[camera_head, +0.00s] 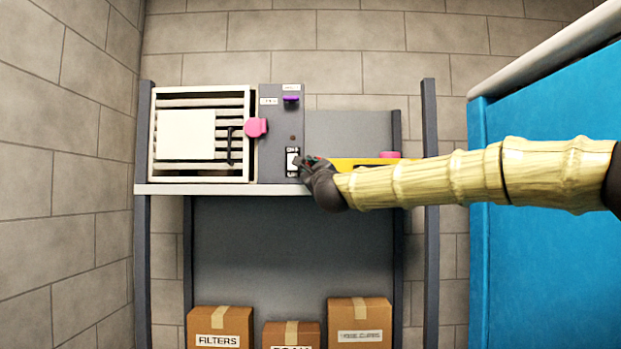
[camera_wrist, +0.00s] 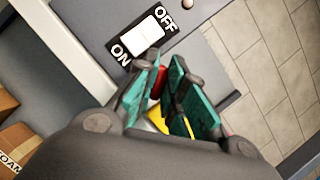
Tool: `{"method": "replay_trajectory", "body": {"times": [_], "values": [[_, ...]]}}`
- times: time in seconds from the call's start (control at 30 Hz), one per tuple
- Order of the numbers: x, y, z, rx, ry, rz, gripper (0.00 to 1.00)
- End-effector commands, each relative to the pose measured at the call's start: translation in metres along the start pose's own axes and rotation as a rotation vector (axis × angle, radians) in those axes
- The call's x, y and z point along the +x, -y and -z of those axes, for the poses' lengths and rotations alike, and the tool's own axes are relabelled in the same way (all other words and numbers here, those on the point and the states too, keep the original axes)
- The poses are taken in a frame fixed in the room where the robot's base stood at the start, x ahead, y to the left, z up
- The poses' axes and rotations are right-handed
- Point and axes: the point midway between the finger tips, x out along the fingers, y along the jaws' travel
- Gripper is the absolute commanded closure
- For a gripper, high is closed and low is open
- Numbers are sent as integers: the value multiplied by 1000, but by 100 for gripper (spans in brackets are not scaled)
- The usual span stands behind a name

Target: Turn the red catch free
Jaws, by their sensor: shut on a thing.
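A pinkish-red catch (camera_head: 255,127) sits at the right edge of the white-framed grille (camera_head: 201,91), beside the grey panel. A thin dark handle (camera_head: 229,145) is just left of it. My gripper (camera_head: 305,163) is below and right of the catch, apart from it, close to the white ON/OFF switch (camera_head: 291,161). In the wrist view the switch (camera_wrist: 142,34) lies just beyond the teal fingertips (camera_wrist: 160,75).
A purple knob (camera_head: 290,99) is high on the grey panel (camera_head: 271,130). A pink piece (camera_head: 390,154) is at the bar's right end. Boxes (camera_head: 220,327) stand below the shelf edge (camera_head: 230,189). A blue panel (camera_head: 545,240) stands at the right.

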Motion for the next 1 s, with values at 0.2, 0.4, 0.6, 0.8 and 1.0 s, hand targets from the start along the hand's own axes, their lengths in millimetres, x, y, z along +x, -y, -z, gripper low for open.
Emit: {"method": "replay_trajectory", "body": {"times": [0.2,0.4,0.6,0.8,1.0], "values": [[0,2,-2,-189,1,-75,100],[1,2,-3,-366,0,-149,100],[1,3,-4,-537,0,-220,100],[1,2,-4,-683,-1,-280,100],[1,1,-2,-788,0,-325,100]]}}
